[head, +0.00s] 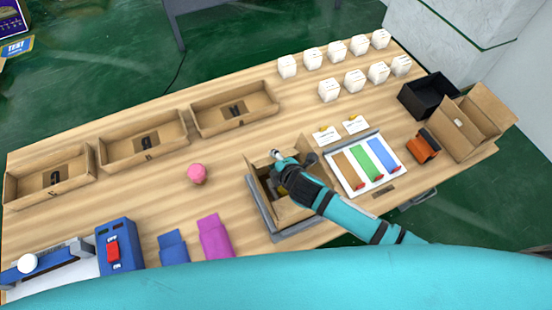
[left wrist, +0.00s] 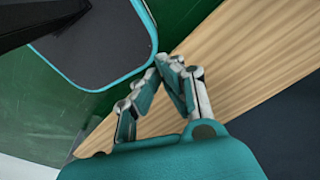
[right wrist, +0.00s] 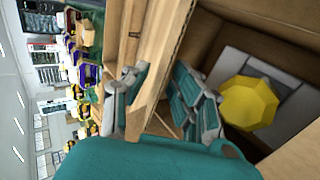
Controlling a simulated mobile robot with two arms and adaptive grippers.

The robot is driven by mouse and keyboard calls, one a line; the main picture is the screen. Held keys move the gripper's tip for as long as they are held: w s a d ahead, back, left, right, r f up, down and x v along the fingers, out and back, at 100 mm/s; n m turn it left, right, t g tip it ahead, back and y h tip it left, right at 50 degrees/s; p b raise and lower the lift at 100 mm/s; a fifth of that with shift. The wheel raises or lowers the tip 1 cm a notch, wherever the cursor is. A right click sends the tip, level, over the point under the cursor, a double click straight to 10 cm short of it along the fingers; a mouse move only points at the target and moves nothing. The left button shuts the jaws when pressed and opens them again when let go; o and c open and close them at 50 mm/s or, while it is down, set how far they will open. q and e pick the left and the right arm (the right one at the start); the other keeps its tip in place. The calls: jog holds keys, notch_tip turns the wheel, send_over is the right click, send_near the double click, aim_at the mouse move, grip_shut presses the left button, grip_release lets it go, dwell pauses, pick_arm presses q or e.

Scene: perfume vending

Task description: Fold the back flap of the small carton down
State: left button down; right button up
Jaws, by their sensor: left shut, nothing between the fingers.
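The small brown carton (head: 258,187) stands on a grey fixture (head: 262,221) at the front middle of the table, its top open. A yellow faceted item (right wrist: 250,103) lies inside it on a grey and white insert. My right gripper (head: 277,155) is over the carton's back edge. In the right wrist view, its fingers (right wrist: 160,88) are spread on either side of an upright cardboard panel (right wrist: 165,65); I cannot tell whether both touch it. My arm hides part of the carton in the head view. My left gripper (left wrist: 168,62) is shut and empty, away from the carton.
A tray with coloured strips (head: 341,172) lies right of the carton. A pink ball (head: 197,174) is to its left. Open brown boxes (head: 234,112) line the back left, white packs (head: 329,90) the back right. A black box (head: 427,94) and larger carton (head: 474,119) stand far right.

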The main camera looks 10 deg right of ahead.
grip_shut()
jog(key=shift+f+b, duration=0.25)
jog(key=shift+b, duration=0.15)
jog(key=f+t+b, duration=0.1)
jog(key=b, duration=0.3)
jog(key=t+y+b, duration=0.1)
jog(key=t+b, duration=0.1)
jog(key=b, duration=0.3)
jog(key=shift+s+d+f, duration=0.1)
jog(key=shift+s+f, duration=0.25)
jog(key=shift+s, duration=0.05)
jog(key=shift+r+t+b, duration=0.15)
jog(key=shift+t+b, duration=0.25)
jog(key=shift+b, duration=0.15)
jog(key=shift+r, duration=0.2)
